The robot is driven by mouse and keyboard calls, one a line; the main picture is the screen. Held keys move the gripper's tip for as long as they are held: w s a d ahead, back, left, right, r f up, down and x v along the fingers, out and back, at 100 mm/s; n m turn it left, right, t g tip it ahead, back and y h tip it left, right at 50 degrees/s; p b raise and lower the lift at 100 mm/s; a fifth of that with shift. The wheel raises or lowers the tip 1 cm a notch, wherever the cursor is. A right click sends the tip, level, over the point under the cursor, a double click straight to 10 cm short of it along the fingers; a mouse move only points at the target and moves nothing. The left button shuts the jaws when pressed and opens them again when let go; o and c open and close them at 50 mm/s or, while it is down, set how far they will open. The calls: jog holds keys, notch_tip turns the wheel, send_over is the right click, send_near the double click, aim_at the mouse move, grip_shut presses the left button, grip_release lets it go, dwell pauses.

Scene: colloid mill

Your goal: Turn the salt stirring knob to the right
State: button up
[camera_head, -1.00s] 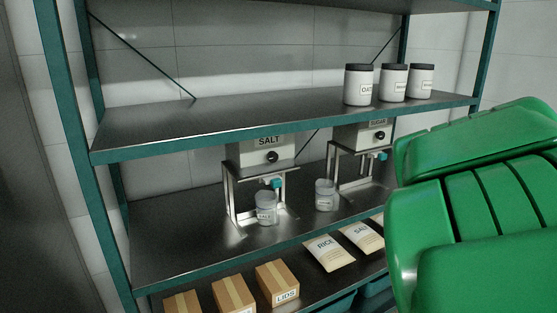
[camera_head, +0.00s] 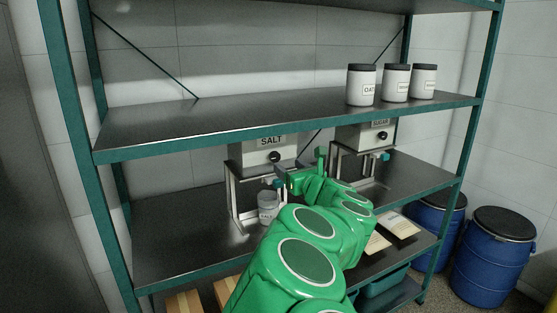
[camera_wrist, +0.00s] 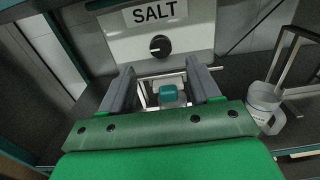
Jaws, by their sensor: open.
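The salt machine (camera_head: 250,156) is a grey box labelled SALT on a metal stand on the middle shelf. Its black round stirring knob (camera_head: 275,157) faces front; in the wrist view the knob (camera_wrist: 160,46) shows a pale mark at its left side. My gripper (camera_wrist: 163,72) is open and empty, its two grey fingers pointing at the machine, just below and in front of the knob, not touching it. A teal valve handle (camera_wrist: 168,91) shows between the fingers, lower down. In the head view my gripper (camera_head: 279,173) partly covers the stand.
The upper shelf edge (camera_head: 250,140) runs just above. Blue barrels (camera_head: 497,257) stand on the floor at right.

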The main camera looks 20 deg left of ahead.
aim_at(276, 157)
jog(key=shift+x, duration=3.85)
jog(key=c, duration=1)
